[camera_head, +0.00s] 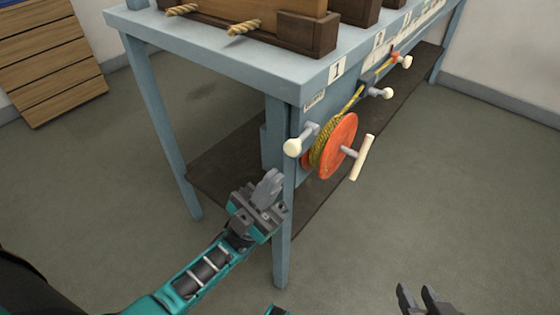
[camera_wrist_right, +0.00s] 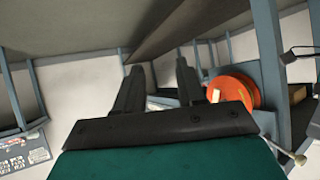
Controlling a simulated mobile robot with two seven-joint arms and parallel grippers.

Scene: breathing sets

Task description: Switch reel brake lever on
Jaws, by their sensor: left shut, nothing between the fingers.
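An orange reel (camera_head: 341,146) wound with yellow-green rope is mounted on the side of the blue bench; it also shows in the right wrist view (camera_wrist_right: 236,88). A lever with a cream round knob (camera_head: 292,147) sticks out just left of the reel; I take it for the brake lever. A crank with a pale wooden grip (camera_head: 362,158) stands out in front of the reel. My left gripper (camera_head: 270,181) is shut and empty, below and left of the knob, apart from it. My right gripper (camera_head: 418,294) is open and empty, low at the right, away from the reel; its spread fingers show in its wrist view (camera_wrist_right: 158,82).
The blue bench (camera_head: 232,62) has a front leg (camera_head: 283,245) close to my left gripper and a dark lower shelf (camera_head: 232,160). More cream-knobbed levers (camera_head: 380,93) line its side. Wooden boxes with rope handles (camera_head: 245,28) stand on top. The floor at the right is clear.

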